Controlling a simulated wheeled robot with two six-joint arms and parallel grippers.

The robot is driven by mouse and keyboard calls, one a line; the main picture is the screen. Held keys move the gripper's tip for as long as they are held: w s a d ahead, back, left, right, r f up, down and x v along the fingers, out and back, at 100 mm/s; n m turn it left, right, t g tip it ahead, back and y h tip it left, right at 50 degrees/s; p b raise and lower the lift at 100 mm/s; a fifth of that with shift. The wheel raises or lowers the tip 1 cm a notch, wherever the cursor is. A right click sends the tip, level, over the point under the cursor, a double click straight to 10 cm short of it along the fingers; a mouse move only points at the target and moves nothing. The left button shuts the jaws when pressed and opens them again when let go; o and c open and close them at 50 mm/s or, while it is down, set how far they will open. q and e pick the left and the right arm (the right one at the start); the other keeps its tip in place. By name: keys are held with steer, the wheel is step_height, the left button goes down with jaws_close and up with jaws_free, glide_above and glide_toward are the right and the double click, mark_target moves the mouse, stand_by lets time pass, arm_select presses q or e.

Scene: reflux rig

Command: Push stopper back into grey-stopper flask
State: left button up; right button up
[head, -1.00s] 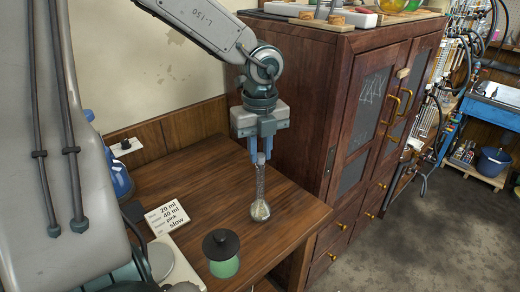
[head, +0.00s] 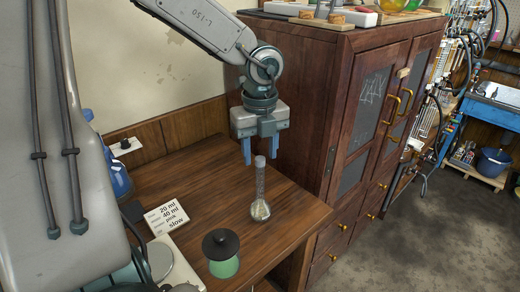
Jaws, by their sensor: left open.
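The flask (head: 260,207) stands upright on the wooden bench, with a round bottom and a long narrow neck. Its grey stopper (head: 260,161) sits at the top of the neck; how deep it sits I cannot tell. My left gripper (head: 261,156) points down over the flask. Its two blue fingers are spread apart on either side of the stopper, with visible gaps, and hold nothing. My right gripper is not in view.
A green jar with a black lid (head: 221,252) stands at the bench's front. A note card (head: 166,217) lies to the left, near a blue bottle (head: 117,172). A tall wooden cabinet (head: 310,110) closes off the right side. The bench between card and flask is clear.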

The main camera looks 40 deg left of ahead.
mark_target(260, 159)
arm_select(q)
steer(key=shift+r, duration=0.1)
steer(key=shift+r, duration=0.15)
step_height(260, 159, up, 2)
step_height(260, 159, up, 8)
steer(key=p, duration=0.7)
steer(key=shift+r, duration=0.2)
